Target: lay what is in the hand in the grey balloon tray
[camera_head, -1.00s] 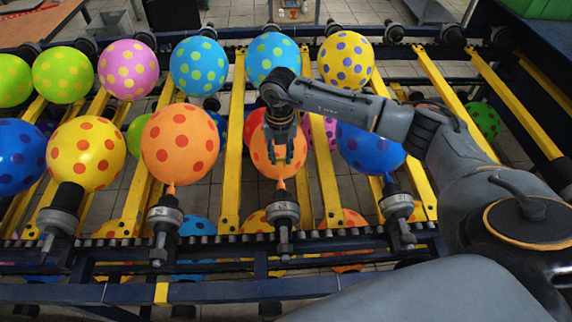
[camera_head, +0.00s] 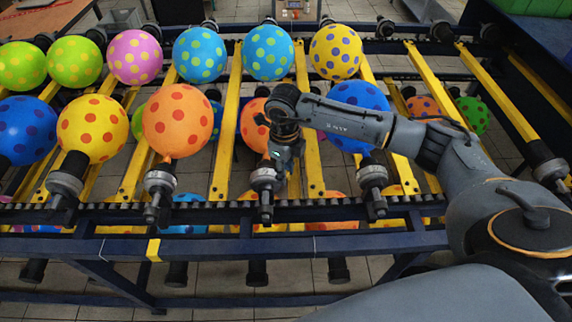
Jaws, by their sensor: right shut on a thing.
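My right gripper (camera_head: 285,163) comes in from the right and is shut over the near rail of the rack. What it holds is hidden by the fingers and too small to make out. An orange balloon (camera_head: 252,122) shows just behind and to the left of the gripper, partly covered by my right arm. The dark holder (camera_head: 266,183) of that place is right beside the fingertips. My left gripper is not in view.
The rack's near row has a big orange dotted balloon (camera_head: 177,121), a yellow one (camera_head: 93,129) and a blue one (camera_head: 358,116). The far row has several more, including a yellow one (camera_head: 335,52). A dark blue rail (camera_head: 230,246) crosses in front.

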